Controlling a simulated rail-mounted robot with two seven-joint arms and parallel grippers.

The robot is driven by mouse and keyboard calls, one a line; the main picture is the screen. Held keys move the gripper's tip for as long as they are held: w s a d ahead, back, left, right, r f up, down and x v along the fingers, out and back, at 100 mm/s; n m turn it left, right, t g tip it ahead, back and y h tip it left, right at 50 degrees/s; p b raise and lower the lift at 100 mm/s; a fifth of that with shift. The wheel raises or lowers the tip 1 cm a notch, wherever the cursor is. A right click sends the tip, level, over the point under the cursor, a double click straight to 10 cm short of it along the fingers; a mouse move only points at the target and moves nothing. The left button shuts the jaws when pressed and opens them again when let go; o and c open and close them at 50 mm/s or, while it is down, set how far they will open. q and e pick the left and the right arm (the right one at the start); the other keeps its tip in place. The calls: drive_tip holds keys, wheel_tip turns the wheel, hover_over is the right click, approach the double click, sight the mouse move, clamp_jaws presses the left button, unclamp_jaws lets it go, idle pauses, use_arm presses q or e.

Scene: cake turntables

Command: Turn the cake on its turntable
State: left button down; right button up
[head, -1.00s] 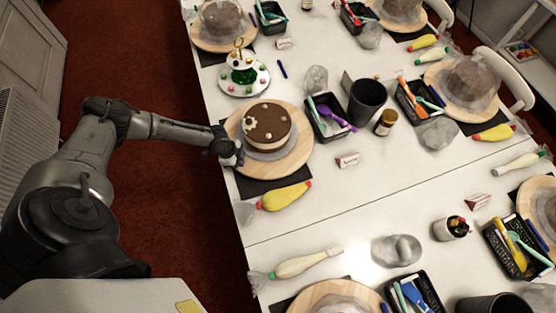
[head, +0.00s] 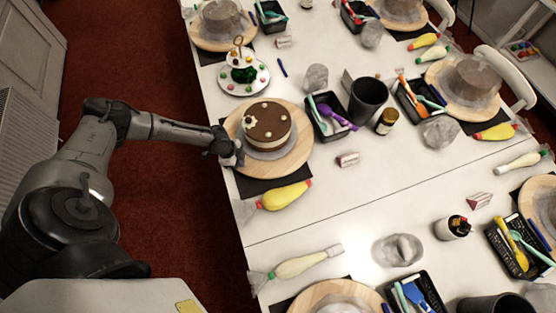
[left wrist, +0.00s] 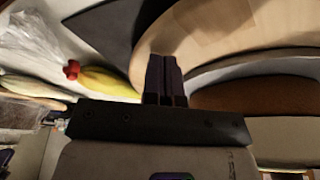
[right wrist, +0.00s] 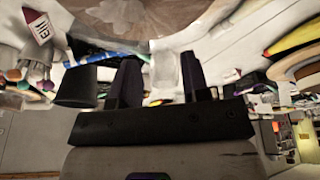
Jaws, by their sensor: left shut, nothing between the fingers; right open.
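A round cake (head: 267,125) with a brown top, a pale side and small decorations sits on a grey disc on a wooden turntable (head: 300,158). My left gripper (head: 238,157) is at the turntable's left edge, near the rim. In the left wrist view its fingers (left wrist: 164,75) are together and empty, beside the wooden board (left wrist: 210,30); I cannot tell whether they touch it. The cake's lower side (left wrist: 255,97) shows at the right there. My right gripper (right wrist: 160,80) shows only in the right wrist view, with its fingers apart and nothing between them.
A yellow piping bag (head: 285,196) lies in front of the turntable. A black tool tray (head: 328,118) and a dark pot (head: 367,100) stand to its right. A tiered stand (head: 243,75) is behind it.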

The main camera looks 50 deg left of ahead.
sight(273, 173)
use_arm(q)
drive_tip(key=shift+f, duration=0.3)
use_arm(e)
drive_tip(key=shift+f, duration=0.25)
use_arm(q)
drive_tip(key=shift+r, duration=0.1)
use_arm(e)
drive_tip(key=shift+a+r, duration=0.1)
use_arm(q)
drive_tip(key=shift+w+d, duration=0.1)
drive_tip(key=shift+d, duration=0.15)
use_arm(e)
drive_tip(key=shift+r, duration=0.15)
use_arm(q)
drive_tip(key=d, duration=0.1)
drive_tip(key=w+d+p, duration=0.1)
drive_tip(key=d, duration=0.1)
drive_tip(key=w+d+p, duration=0.1)
drive_tip(key=d, duration=0.1)
drive_tip(key=shift+d, duration=0.2)
use_arm(e)
wheel_tip(273, 173, up, 2)
use_arm(q)
drive_tip(key=shift+w+d, duration=2.1)
drive_tip(key=shift+d, duration=0.3)
use_arm(e)
drive_tip(key=shift+f, duration=0.25)
